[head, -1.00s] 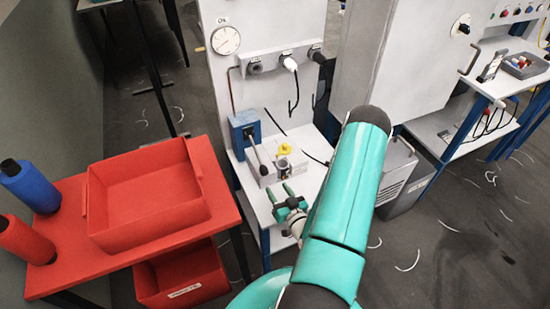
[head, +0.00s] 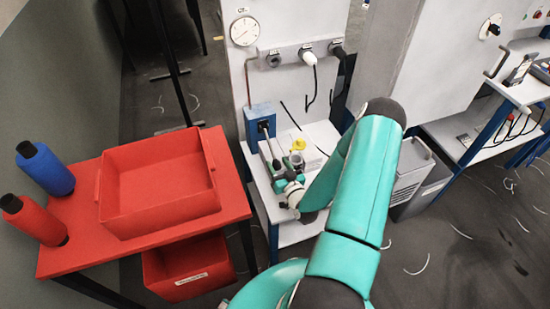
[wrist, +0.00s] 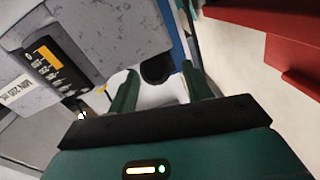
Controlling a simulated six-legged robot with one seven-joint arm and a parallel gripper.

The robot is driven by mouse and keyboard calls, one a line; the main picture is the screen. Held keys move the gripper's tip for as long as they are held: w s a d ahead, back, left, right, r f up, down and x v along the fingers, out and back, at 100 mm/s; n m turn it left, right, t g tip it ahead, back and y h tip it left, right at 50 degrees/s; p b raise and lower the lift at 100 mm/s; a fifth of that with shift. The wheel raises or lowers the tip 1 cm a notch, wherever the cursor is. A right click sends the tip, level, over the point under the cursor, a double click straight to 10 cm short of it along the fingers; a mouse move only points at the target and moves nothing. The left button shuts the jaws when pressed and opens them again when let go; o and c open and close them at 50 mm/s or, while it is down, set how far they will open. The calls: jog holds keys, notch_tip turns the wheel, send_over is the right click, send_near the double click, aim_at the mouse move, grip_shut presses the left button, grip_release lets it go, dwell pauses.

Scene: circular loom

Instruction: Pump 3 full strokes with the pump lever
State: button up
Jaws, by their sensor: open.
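The pump is a blue block (head: 258,118) on the small white bench in the head view. Its thin lever (head: 269,144) slopes down from the block toward my gripper (head: 279,171). In the wrist view, my gripper (wrist: 160,88) is open, with its two green fingers apart. A dark round end (wrist: 157,69), apparently the lever's grip, shows between the fingertips. A gap shows beside it, so I cannot see it clamped. The lever's lower end is partly hidden by the gripper in the head view.
A grey box with a yellow-marked scale (wrist: 45,58) is close left of the fingers. A yellow cap (head: 299,146) and a metal cup (head: 297,160) stand beside the lever. A red table with a red tray (head: 160,224) stands left. A gauge (head: 244,31) hangs above.

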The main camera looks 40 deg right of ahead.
jog(key=shift+w+d, duration=0.2)
jog(key=shift+w, duration=0.7)
jog(key=shift+w+d, duration=0.15)
jog(key=shift+w, duration=0.75)
jog(key=shift+c, duration=0.2)
grip_shut()
